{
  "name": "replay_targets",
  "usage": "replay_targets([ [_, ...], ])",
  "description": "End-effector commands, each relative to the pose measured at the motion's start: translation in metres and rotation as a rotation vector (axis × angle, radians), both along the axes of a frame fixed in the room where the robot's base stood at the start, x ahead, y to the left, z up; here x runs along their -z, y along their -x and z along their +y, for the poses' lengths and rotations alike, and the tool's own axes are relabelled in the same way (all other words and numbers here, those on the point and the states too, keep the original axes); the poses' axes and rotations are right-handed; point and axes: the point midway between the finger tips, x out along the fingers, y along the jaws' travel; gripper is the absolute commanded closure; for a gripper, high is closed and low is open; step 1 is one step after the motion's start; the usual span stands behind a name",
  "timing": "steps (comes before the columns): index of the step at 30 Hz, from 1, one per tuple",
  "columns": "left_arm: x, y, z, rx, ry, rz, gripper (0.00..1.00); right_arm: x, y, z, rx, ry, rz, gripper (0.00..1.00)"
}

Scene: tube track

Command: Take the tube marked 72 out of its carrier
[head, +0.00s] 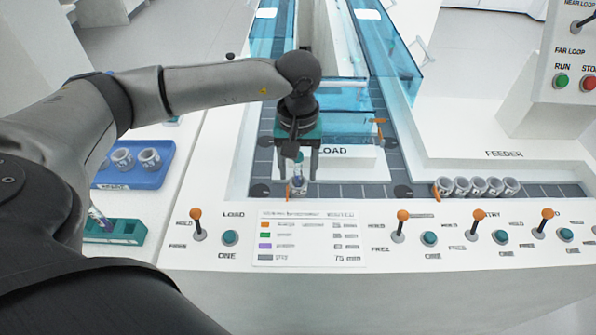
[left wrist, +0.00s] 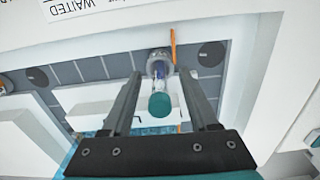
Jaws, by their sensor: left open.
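A tube (head: 298,168) with a teal cap stands in a small grey carrier (head: 297,189) on the dark track at the load stop. In the left wrist view the tube's cap (left wrist: 159,105) shows between the fingers, with the carrier (left wrist: 160,60) beyond. I cannot read a number on the tube. My left gripper (head: 298,153) points down over the tube, open. In the left wrist view the gripper's fingers (left wrist: 160,78) stand on either side of the tube, with a visible gap on each side. My right gripper is not in view.
Several empty-looking carriers (head: 480,187) stand in a row at the feeder on the right. A blue tray (head: 135,177) with carriers and a teal rack (head: 118,232) lie at the left. An orange stop arm (left wrist: 173,48) is beside the tube's carrier. Levers and buttons line the front panel.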

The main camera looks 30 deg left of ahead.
Motion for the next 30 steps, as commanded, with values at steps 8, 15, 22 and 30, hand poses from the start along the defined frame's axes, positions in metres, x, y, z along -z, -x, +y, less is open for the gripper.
replay_targets([
  [8,-0.0004,-0.0001,-0.0002,0.0,0.0,0.0,0.61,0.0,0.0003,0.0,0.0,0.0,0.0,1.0],
  [15,-0.0005,-0.0002,-0.0001,0.0,0.0,0.0,0.88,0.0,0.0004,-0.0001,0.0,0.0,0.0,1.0],
  [22,-0.0006,-0.0002,-0.0001,0.0,0.0,0.0,1.0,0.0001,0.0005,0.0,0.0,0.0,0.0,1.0],
  [30,-0.0032,-0.0004,0.0,-0.001,0.0,-0.001,1.0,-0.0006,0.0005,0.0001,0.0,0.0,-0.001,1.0],
])
